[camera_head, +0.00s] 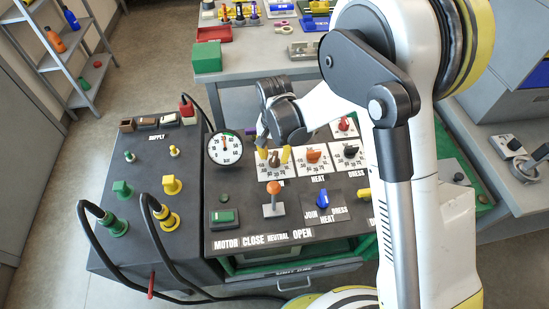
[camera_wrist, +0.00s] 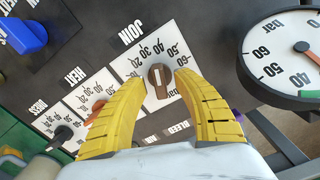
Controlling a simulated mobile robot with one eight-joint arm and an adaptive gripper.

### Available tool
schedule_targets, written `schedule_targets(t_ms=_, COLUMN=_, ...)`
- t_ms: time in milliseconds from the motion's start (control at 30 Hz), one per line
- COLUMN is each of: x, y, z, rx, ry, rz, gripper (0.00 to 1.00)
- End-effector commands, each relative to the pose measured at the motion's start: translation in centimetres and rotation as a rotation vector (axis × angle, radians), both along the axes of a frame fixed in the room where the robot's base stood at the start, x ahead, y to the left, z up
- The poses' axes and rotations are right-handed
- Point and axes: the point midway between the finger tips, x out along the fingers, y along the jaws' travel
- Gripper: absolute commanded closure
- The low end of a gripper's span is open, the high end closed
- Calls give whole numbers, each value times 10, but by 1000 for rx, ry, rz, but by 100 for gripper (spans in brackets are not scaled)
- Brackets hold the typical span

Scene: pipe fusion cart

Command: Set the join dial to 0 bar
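The join dial is a brown knob (camera_wrist: 161,81) with a pale mark, on a white scale card (camera_wrist: 150,50) beside the word JOIN in the wrist view. In the head view its card (camera_head: 277,174) is the leftmost of the row. My gripper (camera_wrist: 163,80) has its two yellow fingers on either side of the knob, with narrow gaps visible. It is open there. In the head view my gripper (camera_head: 273,155) is over this dial from behind. The mark's exact scale reading is too small to tell, and the fingers hide part of the card.
An orange heat knob (camera_head: 313,155) and a black dress knob (camera_head: 350,152) stand to the right. A round pressure gauge (camera_head: 225,148) rises close on the left. An orange-topped lever (camera_head: 274,190) and blue selector (camera_head: 322,200) are in front.

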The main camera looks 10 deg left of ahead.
Motion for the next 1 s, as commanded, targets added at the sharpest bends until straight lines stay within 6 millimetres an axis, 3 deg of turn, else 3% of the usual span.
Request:
schedule_targets(t_ms=333, x=0, y=0, z=-4, rx=0, ry=0, rz=0, gripper=65)
schedule_targets(t_ms=433, x=0, y=0, z=-4, rx=0, ry=0, rz=0, gripper=96)
schedule_targets(t_ms=467, x=0, y=0, z=-4, rx=0, ry=0, rz=0, gripper=100)
schedule_targets(t_ms=1000, x=0, y=0, z=-5, rx=0, ry=0, rz=105, gripper=100)
